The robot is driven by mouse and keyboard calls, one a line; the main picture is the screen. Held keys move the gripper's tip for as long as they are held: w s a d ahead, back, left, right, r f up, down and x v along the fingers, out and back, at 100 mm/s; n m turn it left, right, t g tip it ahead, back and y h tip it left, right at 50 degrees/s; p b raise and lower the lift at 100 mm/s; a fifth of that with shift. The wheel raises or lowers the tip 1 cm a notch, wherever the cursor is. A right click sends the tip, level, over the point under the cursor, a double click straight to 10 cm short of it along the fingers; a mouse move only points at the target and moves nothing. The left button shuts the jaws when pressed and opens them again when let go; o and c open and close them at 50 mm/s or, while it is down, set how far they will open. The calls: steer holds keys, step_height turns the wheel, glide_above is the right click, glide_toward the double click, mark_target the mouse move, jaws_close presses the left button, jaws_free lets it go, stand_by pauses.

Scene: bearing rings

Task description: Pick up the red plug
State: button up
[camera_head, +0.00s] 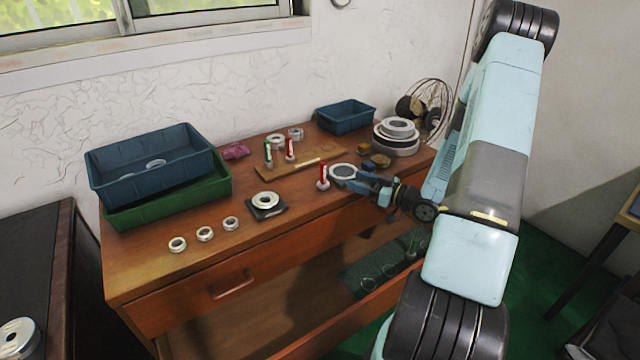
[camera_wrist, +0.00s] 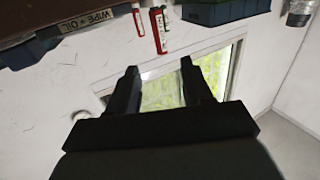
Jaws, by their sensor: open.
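A small red upright piece with a pale base (camera_head: 323,178) stands on the wooden bench near its front edge; it looks like the red plug. Another red-and-white piece (camera_head: 290,150) stands farther back on a wooden board, beside a green-and-white one (camera_head: 268,155). My gripper (camera_head: 360,182) is low over the bench, just right of the front red piece, its fingers pointing left. In the wrist view, my gripper (camera_wrist: 159,68) is open and nothing is between its fingers.
A grey ring (camera_head: 343,171) lies close behind my gripper. Stacked discs (camera_head: 396,144) and a blue bin (camera_head: 345,117) stand at the back right. Blue (camera_head: 150,182) and green (camera_head: 215,188) bins stand at the left. A ring on a dark plate (camera_head: 266,208) and small rings lie in front.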

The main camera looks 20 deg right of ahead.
glide_above(323, 184)
steer(key=shift+w+d+r, duration=0.1)
steer(key=shift+w+d, duration=0.05)
steer(key=shift+w, duration=0.25)
stand_by(0.3)
steer(key=shift+c, duration=0.2)
jaws_close()
